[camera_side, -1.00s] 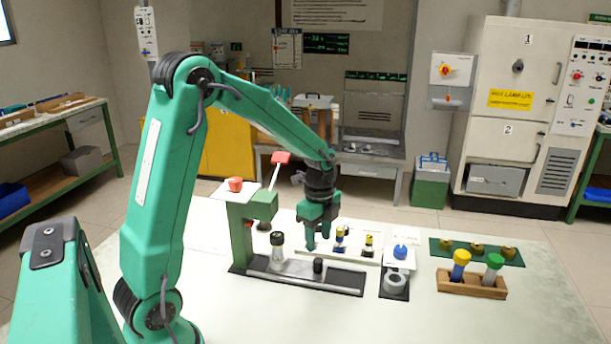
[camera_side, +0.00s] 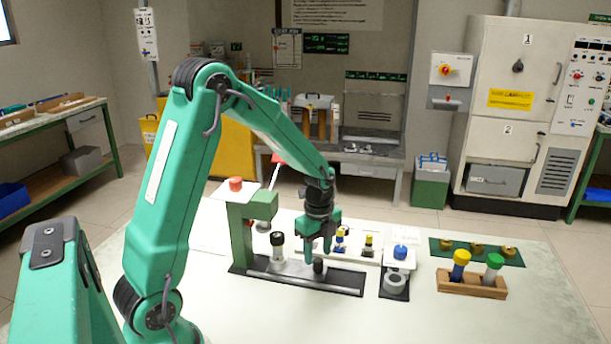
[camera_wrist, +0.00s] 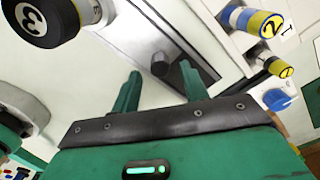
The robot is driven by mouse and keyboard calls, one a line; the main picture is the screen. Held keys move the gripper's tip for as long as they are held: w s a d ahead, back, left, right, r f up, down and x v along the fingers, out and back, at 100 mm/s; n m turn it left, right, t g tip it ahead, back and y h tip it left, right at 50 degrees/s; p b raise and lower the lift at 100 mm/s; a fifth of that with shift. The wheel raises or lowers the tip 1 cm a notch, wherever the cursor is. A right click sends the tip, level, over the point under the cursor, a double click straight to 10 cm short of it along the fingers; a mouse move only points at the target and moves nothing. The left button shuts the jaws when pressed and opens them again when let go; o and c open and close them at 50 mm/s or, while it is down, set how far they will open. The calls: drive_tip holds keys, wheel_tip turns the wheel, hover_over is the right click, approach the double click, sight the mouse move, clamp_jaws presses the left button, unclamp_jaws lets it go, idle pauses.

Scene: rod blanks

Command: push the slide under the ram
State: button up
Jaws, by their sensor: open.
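In the wrist view the knob (camera_wrist: 160,66) appears between the two fingers (camera_wrist: 159,84). The ram's lower end is hard to make out.
Behind the gripper is a white tray with numbered rods (camera_side: 368,245). To the right stand a blue-knobbed fixture (camera_side: 400,254), a wooden rack (camera_side: 470,286) with yellow and green capped rods, and a green strip (camera_side: 440,248) with brass parts. The table front is clear.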

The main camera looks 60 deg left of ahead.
sight(317, 259)
drive_tip(key=shift+f, duration=1.75)
clamp_jaws()
